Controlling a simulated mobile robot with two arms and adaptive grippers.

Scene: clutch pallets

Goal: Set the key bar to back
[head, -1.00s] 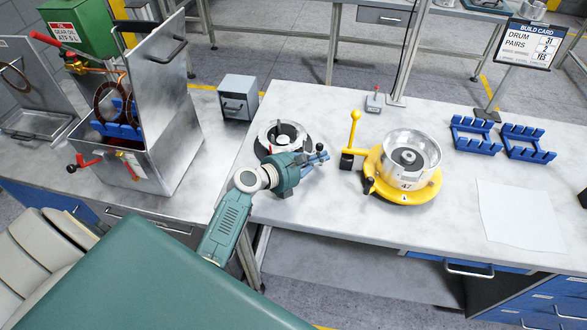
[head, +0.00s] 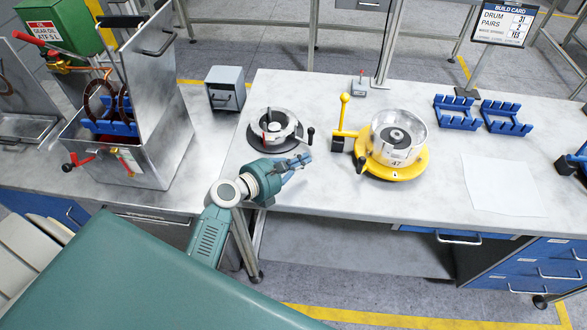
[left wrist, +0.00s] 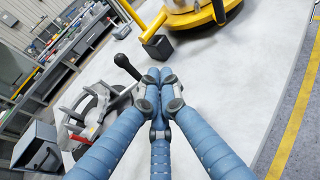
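A low round fixture (head: 272,127) with a pale ring and dark base sits on the bench's left part. A bar with a black knob (head: 310,133) points out from its right side; I cannot tell for certain that this is the key bar. In the left wrist view, the black knob (left wrist: 125,63) stands left of and beyond the fingertips, and the ring fixture (left wrist: 88,108) is at the left. My left gripper (head: 303,160) is in front of the fixture, its blue fingers drawn together and empty (left wrist: 157,78). It appears apart from the knob. My right gripper is out of view.
A metal drum (head: 398,137) sits on a yellow turntable (head: 418,165), with a yellow upright lever (head: 343,112) beside it. A grey box (head: 225,90) is behind left. Blue racks (head: 456,113) and a white sheet (head: 502,184) lie right. The bench between fixture and turntable is mostly clear.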

